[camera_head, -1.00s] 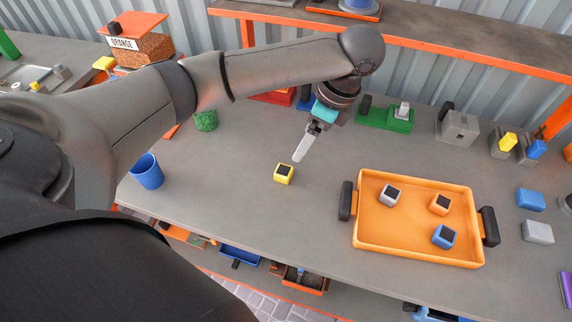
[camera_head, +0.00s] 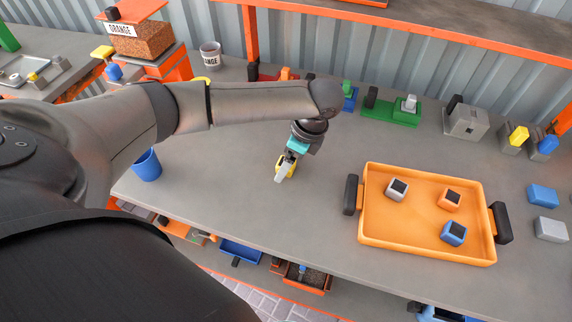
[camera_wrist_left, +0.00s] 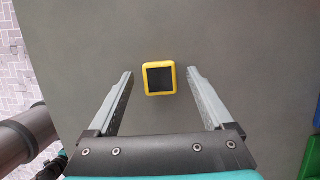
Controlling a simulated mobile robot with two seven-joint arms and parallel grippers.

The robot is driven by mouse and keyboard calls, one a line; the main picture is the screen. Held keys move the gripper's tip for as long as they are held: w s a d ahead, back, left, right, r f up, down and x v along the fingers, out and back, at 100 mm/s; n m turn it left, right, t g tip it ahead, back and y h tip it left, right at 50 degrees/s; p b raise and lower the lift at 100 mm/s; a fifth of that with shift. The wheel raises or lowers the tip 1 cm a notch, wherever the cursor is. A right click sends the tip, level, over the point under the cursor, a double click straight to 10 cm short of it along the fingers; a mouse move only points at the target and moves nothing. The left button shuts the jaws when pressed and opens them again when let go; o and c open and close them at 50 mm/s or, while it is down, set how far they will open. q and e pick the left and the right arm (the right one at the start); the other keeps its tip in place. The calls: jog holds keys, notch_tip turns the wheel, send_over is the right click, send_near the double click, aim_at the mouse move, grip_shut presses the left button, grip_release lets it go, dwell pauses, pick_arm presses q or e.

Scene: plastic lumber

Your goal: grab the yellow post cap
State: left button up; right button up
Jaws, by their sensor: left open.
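The yellow post cap (camera_wrist_left: 159,79) is a small square block with a dark top. It sits on the grey table between the fingers of my open left gripper (camera_wrist_left: 159,76), with a gap on each side. In the head view my left gripper (camera_head: 283,170) is over the cap (camera_head: 279,162) and hides most of it; only yellow edges show. My right gripper is not in view.
An orange tray (camera_head: 377,232) with grey, orange and blue caps stands to the right. A blue cup (camera_head: 147,166) is at the left, near the front edge. The table between cup and tray is mostly clear.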

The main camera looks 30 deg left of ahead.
pick_arm(q)
grip_shut()
dwell(0.7)
